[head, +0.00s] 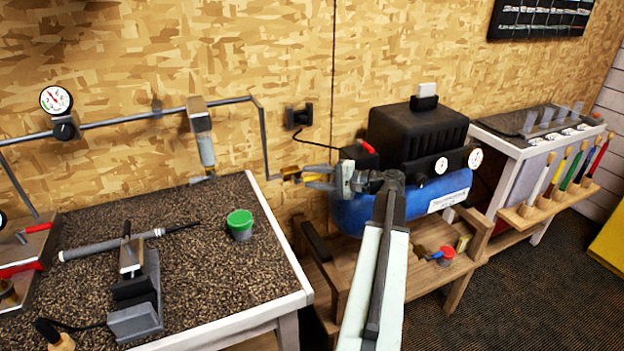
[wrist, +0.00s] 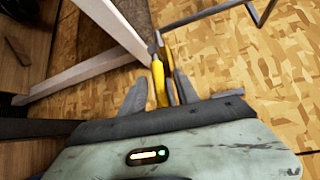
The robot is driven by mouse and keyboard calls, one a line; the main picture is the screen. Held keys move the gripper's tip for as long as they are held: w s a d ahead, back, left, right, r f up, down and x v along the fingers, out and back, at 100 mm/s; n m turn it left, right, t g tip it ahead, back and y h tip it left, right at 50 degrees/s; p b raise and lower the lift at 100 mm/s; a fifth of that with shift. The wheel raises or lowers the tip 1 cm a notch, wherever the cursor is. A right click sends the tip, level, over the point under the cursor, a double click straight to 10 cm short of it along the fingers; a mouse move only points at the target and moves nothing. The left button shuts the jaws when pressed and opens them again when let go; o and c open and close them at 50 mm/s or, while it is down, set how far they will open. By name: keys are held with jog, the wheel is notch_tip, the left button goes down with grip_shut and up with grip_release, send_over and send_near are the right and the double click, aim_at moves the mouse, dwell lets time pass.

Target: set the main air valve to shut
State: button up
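The yellow handle of the main air valve (head: 291,174) shows at the lower end of the grey air pipe, between the workbench and the blue compressor. My gripper (head: 309,177) is at the handle from the right, its two fingers apart. In the wrist view the yellow handle (wrist: 159,83) reaches in between the fingers of my gripper (wrist: 160,88). A gap shows on the left of the handle; the right finger is close to it. I cannot tell whether either finger touches it. The valve body is mostly hidden.
The blue compressor tank (head: 350,214) stands on a wooden stand just below and right of my gripper. The speckled workbench (head: 200,270) is at left, with a green-lidded cup (head: 240,222) near its edge. The air pipe (head: 170,113) runs along the wall.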

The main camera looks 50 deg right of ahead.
grip_shut()
dwell(1.4)
